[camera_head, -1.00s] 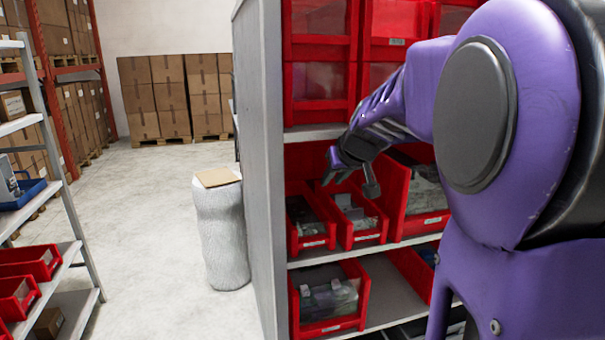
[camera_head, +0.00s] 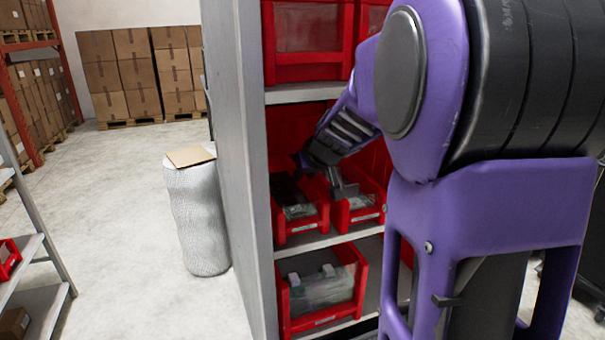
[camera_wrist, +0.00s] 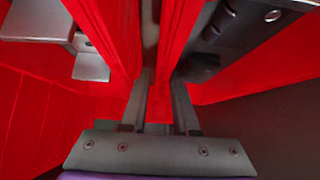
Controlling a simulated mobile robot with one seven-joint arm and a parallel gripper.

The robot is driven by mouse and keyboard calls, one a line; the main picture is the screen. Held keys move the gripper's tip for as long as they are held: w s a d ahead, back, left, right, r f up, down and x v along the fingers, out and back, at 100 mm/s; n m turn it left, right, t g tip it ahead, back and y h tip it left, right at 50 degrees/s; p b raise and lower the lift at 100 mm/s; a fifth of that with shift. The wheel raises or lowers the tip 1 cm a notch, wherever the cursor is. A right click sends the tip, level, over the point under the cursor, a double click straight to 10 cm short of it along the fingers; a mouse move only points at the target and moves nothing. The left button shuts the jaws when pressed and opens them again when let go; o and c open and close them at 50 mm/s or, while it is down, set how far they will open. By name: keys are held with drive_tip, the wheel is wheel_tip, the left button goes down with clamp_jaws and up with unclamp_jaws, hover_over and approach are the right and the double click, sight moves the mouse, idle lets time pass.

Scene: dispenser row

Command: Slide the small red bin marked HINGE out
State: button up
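Two small red bins stand side by side on the middle shelf, the left one (camera_head: 299,227) and the right one (camera_head: 366,216). Both hold small parts. Their front labels are too small to read, so I cannot tell which says HINGE. My gripper (camera_head: 325,177) reaches in above them, near where their side walls meet. In the wrist view my gripper (camera_wrist: 160,95) has its fingers apart, on either side of a red bin wall (camera_wrist: 178,45). A narrow dark gap runs along that wall. I cannot tell whether the fingers touch it.
A larger red bin (camera_head: 322,322) with clear-wrapped contents sits on the shelf below. Red bins (camera_head: 306,72) fill the shelf above. A grey side panel (camera_head: 236,180) bounds the rack on the left. A wrapped roll (camera_head: 199,220) stands on the floor beside it.

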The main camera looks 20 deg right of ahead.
drive_tip(key=shift+c, duration=0.3)
clamp_jaws()
idle(1.3)
